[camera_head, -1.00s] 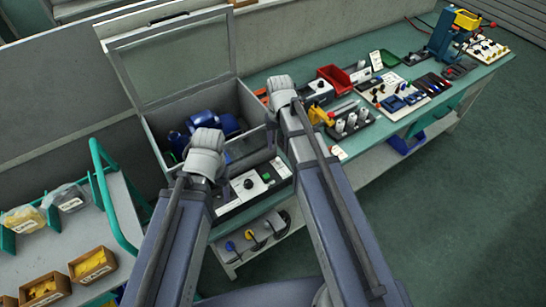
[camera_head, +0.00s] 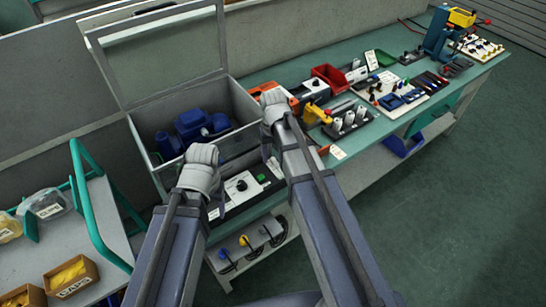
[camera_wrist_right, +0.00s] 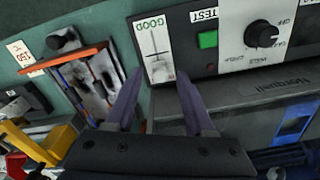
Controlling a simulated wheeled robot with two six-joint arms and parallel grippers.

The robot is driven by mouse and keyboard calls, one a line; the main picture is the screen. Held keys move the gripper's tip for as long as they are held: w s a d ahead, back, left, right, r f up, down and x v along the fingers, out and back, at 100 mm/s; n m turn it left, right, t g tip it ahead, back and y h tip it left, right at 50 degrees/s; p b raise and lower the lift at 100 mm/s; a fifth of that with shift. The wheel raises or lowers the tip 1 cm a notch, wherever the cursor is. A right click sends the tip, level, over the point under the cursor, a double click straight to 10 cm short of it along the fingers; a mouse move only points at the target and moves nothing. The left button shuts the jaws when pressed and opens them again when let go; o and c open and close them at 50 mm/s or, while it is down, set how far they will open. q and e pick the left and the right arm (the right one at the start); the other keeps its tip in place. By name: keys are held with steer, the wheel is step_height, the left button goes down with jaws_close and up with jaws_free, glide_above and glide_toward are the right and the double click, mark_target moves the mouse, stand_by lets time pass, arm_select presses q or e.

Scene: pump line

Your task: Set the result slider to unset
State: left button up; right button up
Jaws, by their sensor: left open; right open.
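The result slider (camera_wrist_right: 154,55) is a thin slot with a small cross-piece on a white plate marked GOOD, at the end of the test panel (camera_wrist_right: 228,40) in the right wrist view. Its exact setting is too small to tell. My right gripper (camera_wrist_right: 158,98) is open and empty, its fingertips just short of the plate, one on each side of its lower end. In the head view, my right gripper (camera_head: 268,148) hangs over the panel's right end and partly hides it. My left gripper (camera_head: 219,200) is at the panel's left end, apart from the slider.
The panel's black knob (camera_wrist_right: 262,33) and green button (camera_wrist_right: 207,40) sit beside the slider. The open-lidded test box (camera_head: 148,160) holds a blue pump (camera_head: 197,124). A trolley (camera_head: 105,215) stands at left. Tools, a red bin (camera_head: 329,77) and a yellow-handled tool (camera_head: 317,113) crowd the bench to the right.

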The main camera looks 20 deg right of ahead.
steer(key=shift+c, duration=0.2)
jaws_close()
stand_by(1.0)
